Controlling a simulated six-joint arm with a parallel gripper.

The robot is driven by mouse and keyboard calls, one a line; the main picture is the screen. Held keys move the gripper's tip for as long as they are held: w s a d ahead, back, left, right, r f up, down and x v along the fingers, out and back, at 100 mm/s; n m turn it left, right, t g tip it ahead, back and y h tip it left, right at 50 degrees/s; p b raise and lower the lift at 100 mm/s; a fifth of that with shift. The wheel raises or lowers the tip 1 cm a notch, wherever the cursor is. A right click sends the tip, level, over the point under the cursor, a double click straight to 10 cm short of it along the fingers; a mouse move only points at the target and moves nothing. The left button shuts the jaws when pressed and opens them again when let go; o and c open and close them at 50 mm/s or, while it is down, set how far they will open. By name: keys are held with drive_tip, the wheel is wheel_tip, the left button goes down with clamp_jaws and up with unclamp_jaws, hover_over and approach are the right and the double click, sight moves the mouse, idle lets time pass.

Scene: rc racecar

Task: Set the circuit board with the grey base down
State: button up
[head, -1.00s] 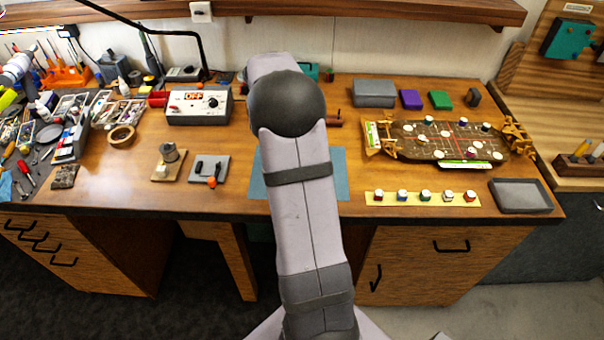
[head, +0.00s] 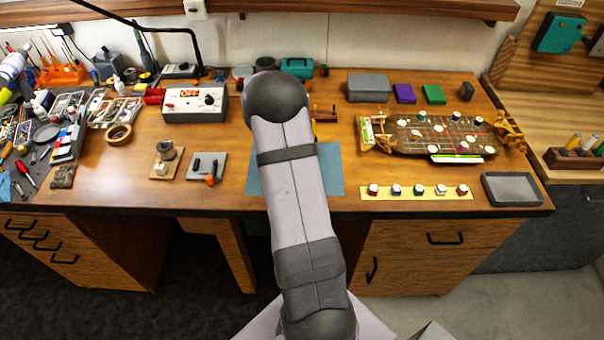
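A flat grey base (head: 206,160) carrying small black parts and an orange knob (head: 210,179) lies on the wooden bench, left of the blue mat (head: 330,175). It appears to rest flat on the bench top, with no gripper at it. A similar piece with a tan wooden base (head: 158,172) and a grey round part sits just left of it. My gripper does not show; my own arm crosses the middle of the picture and hides what is behind it, including part of the mat.
A grey control box (head: 195,103) stands behind the small boards. A tape roll (head: 118,134) and cluttered tools lie left. Right are a decorated oval board (head: 410,142), a yellow strip (head: 416,193) with several knobs and a grey tray (head: 512,188). Bare bench lies before the boards.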

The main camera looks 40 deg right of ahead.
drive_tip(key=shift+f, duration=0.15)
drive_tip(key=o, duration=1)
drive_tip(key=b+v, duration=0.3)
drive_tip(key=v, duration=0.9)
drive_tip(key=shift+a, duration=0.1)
